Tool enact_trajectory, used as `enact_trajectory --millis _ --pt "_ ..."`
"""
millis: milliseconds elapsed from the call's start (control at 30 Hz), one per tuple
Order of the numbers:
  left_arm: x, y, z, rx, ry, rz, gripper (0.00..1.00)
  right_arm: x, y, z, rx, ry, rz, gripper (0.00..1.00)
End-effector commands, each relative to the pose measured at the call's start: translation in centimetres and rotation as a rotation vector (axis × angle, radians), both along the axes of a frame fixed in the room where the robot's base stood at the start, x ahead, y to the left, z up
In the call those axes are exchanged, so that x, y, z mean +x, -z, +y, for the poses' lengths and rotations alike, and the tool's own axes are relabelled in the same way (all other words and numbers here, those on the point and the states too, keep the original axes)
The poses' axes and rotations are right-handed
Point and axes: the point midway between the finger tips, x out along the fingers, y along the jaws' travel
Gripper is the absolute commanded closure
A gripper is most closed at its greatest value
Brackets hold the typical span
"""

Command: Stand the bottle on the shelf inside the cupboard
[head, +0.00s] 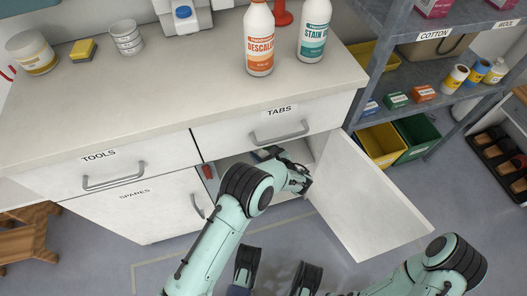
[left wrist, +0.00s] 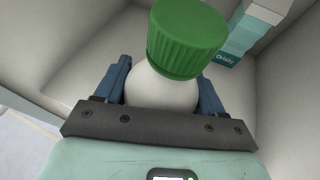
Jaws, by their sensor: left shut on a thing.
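The bottle (left wrist: 160,88) is white with a ribbed green cap (left wrist: 187,38). In the left wrist view my left gripper (left wrist: 162,92) has its blue fingers on either side of the bottle, shut on it. In the head view my left arm reaches through the cupboard's open front below the TABS drawer; the bottle is not distinguishable there. Pale panels of the cupboard interior (left wrist: 65,55) surround the bottle. I cannot tell whether its base touches the shelf. The cupboard door (head: 370,205) stands open to the right.
A teal and white carton (left wrist: 245,35) stands inside the cupboard beyond the bottle, to its right. The countertop (head: 185,85) above bears a descaler bottle (head: 259,42) and a stain bottle (head: 313,32). A grey shelf rack (head: 425,75) stands right, with yellow and green bins below.

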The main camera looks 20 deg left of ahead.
Motion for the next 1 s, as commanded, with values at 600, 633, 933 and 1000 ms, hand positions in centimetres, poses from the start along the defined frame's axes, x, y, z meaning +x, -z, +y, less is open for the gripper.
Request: enact_trajectory --millis 600,633,933,1000 --pt "-0.5 -0.5 -0.8 -0.001 0.004 0.002 0.06 0.5 -0.3 0.1 -0.001 -0.002 -0.017 0.62" --pt "-0.8 -0.7 -1.2 -0.001 0.004 0.001 0.06 0.8 -0.4 0.1 -0.002 -0.003 -0.027 0.62" --pt "-4.5 -3.3 -5.9 -0.001 0.005 0.001 0.06 4.5 -2.5 0.5 -0.009 -0.016 -0.149 0.62" --pt "-5.2 -3.8 -6.8 0.0 0.004 0.001 0.06 5.2 -2.9 0.6 -0.012 -0.019 -0.172 0.62"
